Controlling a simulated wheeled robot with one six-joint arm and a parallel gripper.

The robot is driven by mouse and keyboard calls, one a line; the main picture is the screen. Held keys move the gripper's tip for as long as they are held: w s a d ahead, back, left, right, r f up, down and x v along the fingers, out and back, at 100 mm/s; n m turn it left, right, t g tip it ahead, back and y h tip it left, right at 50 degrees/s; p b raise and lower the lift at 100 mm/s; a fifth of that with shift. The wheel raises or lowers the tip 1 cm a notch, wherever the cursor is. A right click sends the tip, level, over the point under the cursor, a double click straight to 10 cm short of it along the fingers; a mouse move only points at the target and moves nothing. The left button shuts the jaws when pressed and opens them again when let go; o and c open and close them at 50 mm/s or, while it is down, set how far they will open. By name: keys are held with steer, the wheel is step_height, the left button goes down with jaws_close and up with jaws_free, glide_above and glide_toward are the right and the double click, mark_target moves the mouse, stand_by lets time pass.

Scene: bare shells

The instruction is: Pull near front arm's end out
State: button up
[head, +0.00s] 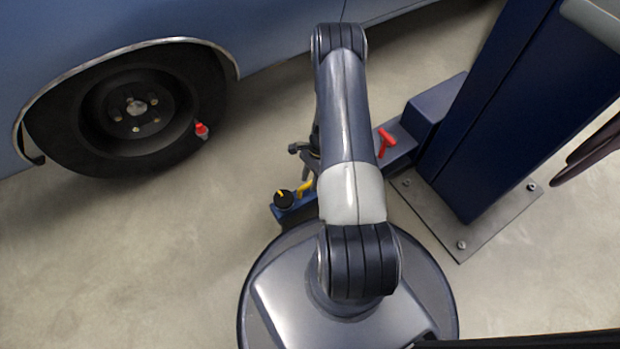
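The near front arm (399,150) is a low blue beam that runs from the lift post down to the left, partly hidden behind my own arm. Its end (290,212) shows left of my arm, with a round black pad (284,198) on top. A yellow piece (305,187) stands beside the pad. A red T-shaped handle (386,142) stands on the beam nearer the post. My gripper (306,171) is mostly hidden behind my arm. A small dark and grey part of it shows just above the yellow piece. I cannot tell whether its fingers are open or touch anything.
A blue lift post (500,110) stands on a bolted base plate (465,215) at right. A blue car with a dark wheel (135,108) is at upper left. A small red-capped item (201,131) is at the tyre. Bare floor (130,260) lies left of the arm's end.

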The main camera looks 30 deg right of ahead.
jaws_close()
stand_by(0.3)
steer(key=shift+a, duration=0.1)
glide_above(274, 210)
stand_by(0.3)
steer(key=shift+s, duration=0.1)
steer(key=shift+o, duration=0.4)
jaws_free()
steer(key=shift+a, duration=0.1)
